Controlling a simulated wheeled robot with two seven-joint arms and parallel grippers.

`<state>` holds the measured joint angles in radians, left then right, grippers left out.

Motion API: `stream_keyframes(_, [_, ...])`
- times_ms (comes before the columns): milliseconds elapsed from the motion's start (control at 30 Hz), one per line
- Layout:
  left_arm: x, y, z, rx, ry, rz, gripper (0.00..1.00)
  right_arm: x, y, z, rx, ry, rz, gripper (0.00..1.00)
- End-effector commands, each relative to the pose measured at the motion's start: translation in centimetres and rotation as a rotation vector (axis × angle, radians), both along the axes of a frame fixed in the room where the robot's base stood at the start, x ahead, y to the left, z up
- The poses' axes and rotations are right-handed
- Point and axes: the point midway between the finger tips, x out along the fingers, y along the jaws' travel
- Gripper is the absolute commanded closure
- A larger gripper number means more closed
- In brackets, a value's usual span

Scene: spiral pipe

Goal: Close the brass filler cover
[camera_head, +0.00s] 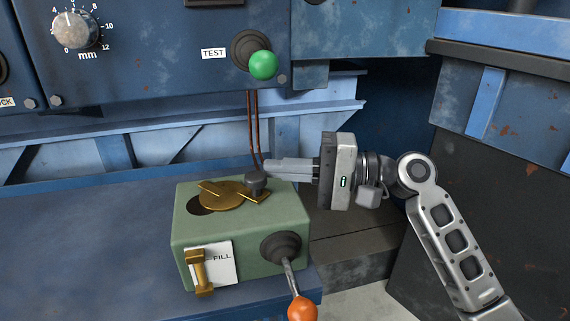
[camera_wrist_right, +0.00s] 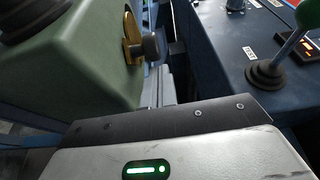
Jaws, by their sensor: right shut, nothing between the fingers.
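The brass filler cover (camera_head: 222,196) is a flat disc on top of the green box (camera_head: 222,232). It lies turned aside, leaving part of a dark round hole (camera_head: 200,206) uncovered at its left. A brass arm runs from the disc to the right, beside a dark knob (camera_head: 255,183). My right gripper (camera_head: 268,170) is shut and empty, its fingertips at the knob; whether they touch it I cannot tell. In the right wrist view a brass part (camera_wrist_right: 131,38) and a dark knob (camera_wrist_right: 152,47) show at the box's edge. My left gripper is not in view.
A lever with an orange ball (camera_head: 302,309) sticks out of the box front, beside a brass latch (camera_head: 199,272) and a FILL label. Behind stands a blue panel with a green ball knob (camera_head: 263,65) and a dial (camera_head: 75,31). The blue bench (camera_head: 90,230) left of the box is clear.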

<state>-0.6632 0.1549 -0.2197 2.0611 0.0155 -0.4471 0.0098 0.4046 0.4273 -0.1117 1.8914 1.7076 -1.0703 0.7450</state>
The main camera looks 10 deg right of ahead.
Motion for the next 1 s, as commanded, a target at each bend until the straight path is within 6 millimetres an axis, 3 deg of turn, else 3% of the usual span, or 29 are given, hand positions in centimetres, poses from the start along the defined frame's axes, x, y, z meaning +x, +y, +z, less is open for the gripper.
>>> stream_keyframes(100, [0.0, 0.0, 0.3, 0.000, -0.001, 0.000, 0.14, -0.4, 0.1, 0.1, -0.001, 0.000, 0.001, 1.00])
stream_keyframes(400, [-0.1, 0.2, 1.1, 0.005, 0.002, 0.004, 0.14, -4.1, 1.9, 0.1, -0.001, 0.001, 0.001, 1.00])
stream_keyframes(800, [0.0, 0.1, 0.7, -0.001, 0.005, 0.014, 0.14, -4.1, 1.8, 0.0, 0.000, 0.000, 0.000, 1.00])
stream_keyframes(1000, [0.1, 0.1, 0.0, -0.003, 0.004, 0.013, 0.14, -3.0, -0.1, -0.3, -0.002, -0.002, 0.000, 1.00])
